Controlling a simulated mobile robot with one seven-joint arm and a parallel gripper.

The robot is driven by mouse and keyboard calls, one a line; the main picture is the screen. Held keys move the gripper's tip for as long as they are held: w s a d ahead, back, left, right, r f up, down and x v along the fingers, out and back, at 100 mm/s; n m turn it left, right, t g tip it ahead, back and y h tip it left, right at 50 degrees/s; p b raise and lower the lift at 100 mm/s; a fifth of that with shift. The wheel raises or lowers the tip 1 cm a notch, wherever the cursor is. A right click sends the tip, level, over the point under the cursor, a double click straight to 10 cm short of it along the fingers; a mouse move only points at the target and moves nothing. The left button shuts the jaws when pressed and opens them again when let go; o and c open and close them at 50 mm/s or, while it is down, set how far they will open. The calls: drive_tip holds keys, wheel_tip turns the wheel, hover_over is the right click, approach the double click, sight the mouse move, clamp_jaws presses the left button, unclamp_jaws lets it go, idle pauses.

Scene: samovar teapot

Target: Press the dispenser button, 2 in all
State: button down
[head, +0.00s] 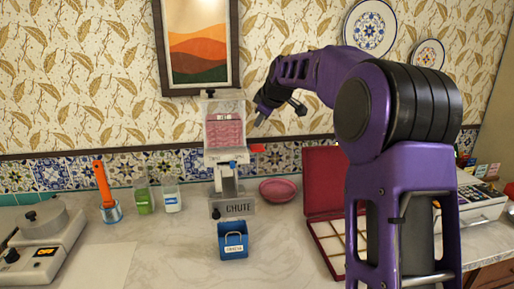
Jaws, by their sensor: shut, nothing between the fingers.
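The dispenser (227,172) stands upright on the counter in the head view, with a clear hopper of pink pieces (225,133) on top and a plate reading "CHUTE" (236,208) low on its front. A small red part (257,148) shows at its right side; I cannot tell whether this is the button. A dark knob (215,213) sits by the chute plate. A blue bin (233,246) with a label stands below the chute. My gripper (260,121) is shut and empty, just right of the hopper and above the red part, apparently apart from it.
A pink bowl (278,190) and an open red box (322,188) with compartments lie to the right. Green (143,201) and white (171,198) jars and a cup with an orange handle (105,190) stand left. A scale-like device (38,243) sits far left.

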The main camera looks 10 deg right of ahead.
idle(0.4)
wheel_tip(320, 180, up, 4)
drive_tip(key=p, duration=0.4)
drive_tip(key=shift+f, duration=0.15)
drive_tip(key=b, duration=0.5)
hover_over(259, 148)
wheel_tip(259, 148, down, 8)
drive_tip(key=shift+r, duration=0.2)
drive_tip(key=shift+f+b, duration=0.55)
drive_tip(key=shift+b, duration=0.1)
drive_tip(key=shift+f, duration=0.1)
idle(1.3)
drive_tip(key=shift+f+b, duration=0.3)
drive_tip(key=shift+b, duration=0.2)
